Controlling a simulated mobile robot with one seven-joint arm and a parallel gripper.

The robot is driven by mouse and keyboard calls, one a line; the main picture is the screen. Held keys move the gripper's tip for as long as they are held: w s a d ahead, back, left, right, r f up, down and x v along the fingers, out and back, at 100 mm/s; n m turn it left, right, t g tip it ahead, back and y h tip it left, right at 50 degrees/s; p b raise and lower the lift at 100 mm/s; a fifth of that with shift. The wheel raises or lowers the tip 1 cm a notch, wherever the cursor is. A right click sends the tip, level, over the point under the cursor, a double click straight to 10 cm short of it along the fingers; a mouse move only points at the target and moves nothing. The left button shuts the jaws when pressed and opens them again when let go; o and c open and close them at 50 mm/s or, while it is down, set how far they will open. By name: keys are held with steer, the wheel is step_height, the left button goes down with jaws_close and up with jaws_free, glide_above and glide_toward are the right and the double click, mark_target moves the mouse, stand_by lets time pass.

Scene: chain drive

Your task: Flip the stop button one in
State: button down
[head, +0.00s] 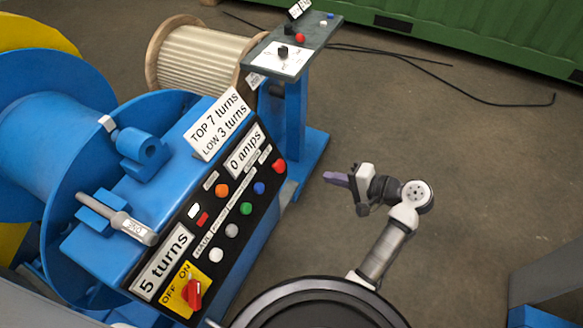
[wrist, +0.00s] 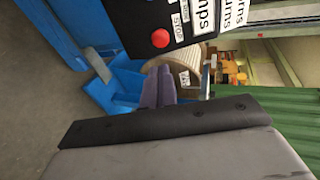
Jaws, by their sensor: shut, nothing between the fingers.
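A red stop button (head: 279,166) sits at the upper right end of the black control panel (head: 208,238) on the blue machine. In the wrist view the red button (wrist: 160,38) shows near the top, beside a label reading STOP. My gripper (head: 328,177) is shut and empty, with its purple fingers pointing left toward the panel. In the head view it is to the right of the button and apart from it. In the wrist view the closed fingertips (wrist: 160,70) lie below the button. I cannot tell whether the button is pressed in.
The panel also holds several coloured buttons, a red OFF/ON switch (head: 193,292) and displays reading 0 amps and 5 turns. A blue pedestal (head: 294,110) with its own red button (head: 300,38) stands behind. A rope spool (head: 200,58) is nearby. Floor on the right is mostly clear.

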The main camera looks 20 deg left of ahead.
mark_target(283, 167)
steer(key=p+x, duration=0.3)
steer(key=x, duration=1)
steer(key=shift+r, duration=0.15)
steer(key=shift+w+a+f, duration=0.1)
steer(key=shift+a+f, duration=0.1)
steer(key=shift+a, duration=0.15)
